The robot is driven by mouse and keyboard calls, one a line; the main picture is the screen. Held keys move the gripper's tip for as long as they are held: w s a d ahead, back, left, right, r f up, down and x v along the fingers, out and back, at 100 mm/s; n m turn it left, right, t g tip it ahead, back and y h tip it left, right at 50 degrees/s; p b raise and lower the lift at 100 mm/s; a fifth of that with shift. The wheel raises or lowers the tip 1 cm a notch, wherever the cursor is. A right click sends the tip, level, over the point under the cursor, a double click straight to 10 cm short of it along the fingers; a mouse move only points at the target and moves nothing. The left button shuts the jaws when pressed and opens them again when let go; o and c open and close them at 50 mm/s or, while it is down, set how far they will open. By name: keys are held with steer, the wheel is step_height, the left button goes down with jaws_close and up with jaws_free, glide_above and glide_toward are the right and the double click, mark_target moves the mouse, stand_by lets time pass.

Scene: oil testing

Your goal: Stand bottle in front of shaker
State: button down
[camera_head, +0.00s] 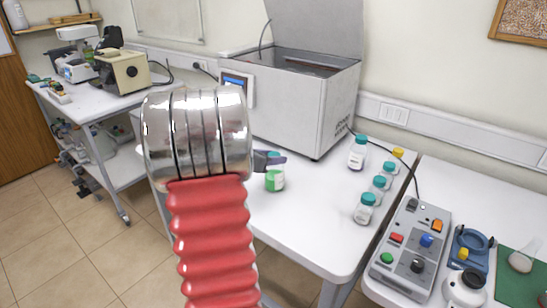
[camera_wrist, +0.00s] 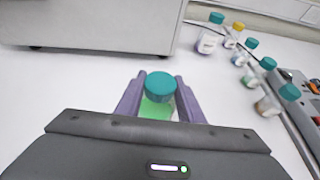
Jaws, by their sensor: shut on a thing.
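A small bottle (camera_head: 275,179) with green contents and a teal cap stands upright at the white table's surface, in front of the shaker (camera_head: 300,112). I cannot tell whether its base touches the table. My gripper (camera_head: 272,160) is shut on this bottle. In the wrist view, the two purple fingers of my gripper (camera_wrist: 159,98) close on either side of the bottle (camera_wrist: 160,90). The shaker is a large grey-white box with a raised lid and a small blue screen; its lower front edge shows in the wrist view (camera_wrist: 100,25). My arm hides part of the table in the head view.
Several capped bottles stand on the right of the table, including a teal-capped one (camera_head: 357,154). A control box (camera_head: 411,250) with coloured buttons lies on the right-hand bench. The white table (camera_head: 305,210) is clear between the held bottle and the others.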

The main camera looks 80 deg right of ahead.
steer(key=c, duration=1.2)
jaws_free()
steer(key=shift+r, duration=0.1)
steer(key=shift+w+a+r, duration=0.1)
steer(key=shift+a, duration=0.05)
steer(key=v, duration=1.1)
steer(key=shift+a, duration=0.25)
steer(key=shift+w+r, duration=0.1)
steer(key=shift+w, duration=0.05)
